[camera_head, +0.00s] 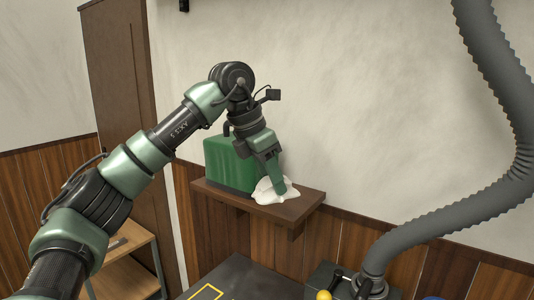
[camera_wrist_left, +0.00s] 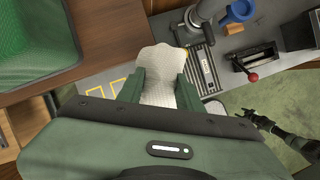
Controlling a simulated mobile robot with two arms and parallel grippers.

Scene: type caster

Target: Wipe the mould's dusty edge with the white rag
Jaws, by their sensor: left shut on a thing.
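My left gripper (camera_head: 273,178) is shut on the white rag (camera_head: 272,193), over the small wooden shelf on the wall. In the left wrist view the white rag (camera_wrist_left: 162,65) sticks out between the two green fingers of the left gripper (camera_wrist_left: 161,92). In the head view the rag hangs loose and crumpled at the shelf top; I cannot tell whether it still touches the wood. I cannot make out the mould or its dusty edge for sure in either view. A dark arm at the lower right of the left wrist view may be my right one; its jaws are unclear.
A green box (camera_head: 228,165) stands on the wooden shelf (camera_head: 300,205), beside the gripper. A grey ribbed hose (camera_head: 440,220) curves down at the right. A dark bench (camera_head: 245,280) with a yellow marking lies below. A red-knobbed lever (camera_wrist_left: 252,77) shows in the left wrist view.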

